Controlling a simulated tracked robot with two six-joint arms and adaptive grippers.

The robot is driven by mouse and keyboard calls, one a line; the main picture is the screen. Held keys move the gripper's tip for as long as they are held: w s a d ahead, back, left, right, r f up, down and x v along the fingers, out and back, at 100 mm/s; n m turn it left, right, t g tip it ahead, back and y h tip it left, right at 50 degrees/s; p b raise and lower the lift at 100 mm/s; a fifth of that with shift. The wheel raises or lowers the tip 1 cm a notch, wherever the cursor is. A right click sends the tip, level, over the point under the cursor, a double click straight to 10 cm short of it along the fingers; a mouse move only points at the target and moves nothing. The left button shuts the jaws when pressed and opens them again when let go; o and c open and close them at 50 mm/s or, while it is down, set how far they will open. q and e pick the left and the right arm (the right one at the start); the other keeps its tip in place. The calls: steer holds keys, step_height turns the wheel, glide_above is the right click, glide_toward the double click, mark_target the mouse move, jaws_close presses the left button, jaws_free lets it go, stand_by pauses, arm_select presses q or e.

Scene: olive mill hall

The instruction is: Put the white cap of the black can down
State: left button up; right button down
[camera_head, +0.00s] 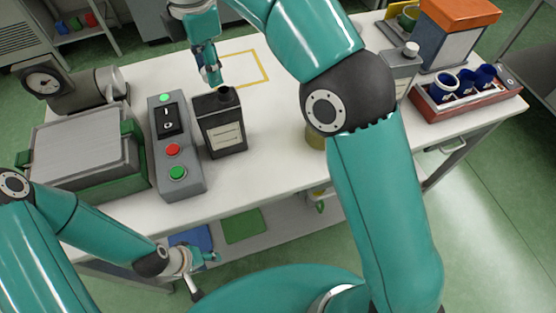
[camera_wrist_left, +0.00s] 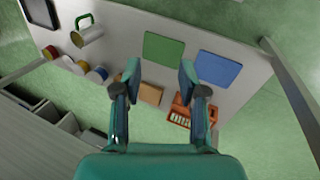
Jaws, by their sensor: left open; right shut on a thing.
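The black can (camera_head: 221,128) stands upright on the white table, with a pale label on its front. Its dark neck (camera_head: 226,94) is bare on top. My right gripper (camera_head: 213,76) points down just behind the neck and is shut. A small pale patch between its fingers fits the white cap, but the fingers hide most of it. My left gripper (camera_head: 205,258) is low in front of the table. In the left wrist view it (camera_wrist_left: 156,80) is open and empty above the floor and lower shelf.
A control box (camera_head: 177,150) with buttons stands left of the can, beside a grey-lidded green machine (camera_head: 90,150). A yellow outlined square (camera_head: 262,62) on the table behind looks empty. A grey can (camera_head: 399,72) and a red tray (camera_head: 468,104) stand right. My right arm hides the table's middle.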

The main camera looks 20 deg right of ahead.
steer(key=shift+a, duration=0.25)
arm_select(q)
steer(key=shift+o, duration=2.5)
steer(key=shift+f, duration=0.1)
arm_select(e)
steer(key=shift+s+d+f, duration=0.1)
arm_select(q)
steer(key=o, duration=0.5)
steer(key=shift+f+b, duration=0.7)
steer(key=shift+b, duration=0.1)
arm_select(e)
steer(key=s+d+f+n, duration=0.1)
steer(key=s+d+n, duration=0.1)
steer(key=d, duration=0.2)
steer(key=n+b, duration=0.3)
steer(key=n, duration=0.1)
glide_above(278, 167)
step_height(278, 167, down, 19)
steer(key=shift+d+r, duration=0.1)
arm_select(q)
steer(key=shift+f, duration=1.65)
arm_select(e)
steer(key=shift+f, duration=2.35)
